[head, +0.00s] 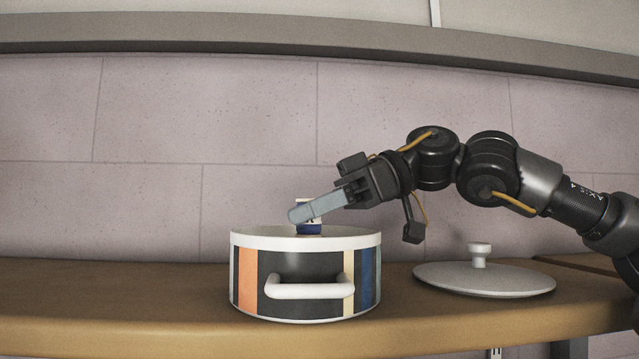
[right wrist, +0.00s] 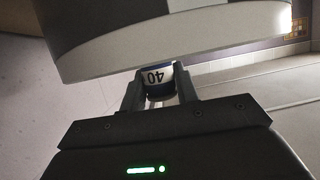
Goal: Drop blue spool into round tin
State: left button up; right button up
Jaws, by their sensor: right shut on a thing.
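The round tin (head: 249,284) stands on the wooden shelf, with a white rim, coloured vertical stripes and a white front handle. Its top is open, and its inside is hidden from the head view. My right gripper (head: 300,213) is over the tin's opening, shut on the blue spool (head: 309,229). The spool shows blue and white at about rim height; its lower end may be hidden behind the rim. In the right wrist view the spool (right wrist: 157,80) sits between the two fingers, with "40" on its label, close to the tin's pale rim (right wrist: 180,45). My left gripper is not in view.
A round grey lid (head: 485,279) with a knob lies on the shelf right of the tin. The wooden shelf (head: 120,305) is clear to the left. A tiled wall (head: 150,110) stands behind.

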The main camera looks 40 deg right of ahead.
jog(key=shift+s+f, duration=0.2)
jog(key=shift+s, duration=1.1)
jog(key=shift+d, duration=0.15)
jog(key=o, duration=0.6)
jog(key=shift+w, duration=0.25)
jog(key=shift+o, duration=1.1)
jog(key=shift+w+f, duration=0.1)
jog(key=shift+w, duration=0.15)
jog(key=shift+o, duration=1.1)
jog(key=shift+s, duration=0.35)
jog(key=shift+s+d+r+b, duration=0.15)
jog(key=shift+d+r+b, duration=0.1)
jog(key=shift+d+b, duration=0.2)
pick_arm(q)
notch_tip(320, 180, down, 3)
jog(key=b, duration=0.2)
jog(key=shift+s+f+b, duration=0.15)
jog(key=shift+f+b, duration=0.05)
jog(key=shift+b, duration=0.1)
pick_arm(e)
jog(key=v, duration=0.9)
jog(key=shift+s+r, duration=0.15)
jog(key=shift+s, duration=0.15)
jog(key=shift+s+d, duration=0.1)
jog(key=shift+d, duration=0.05)
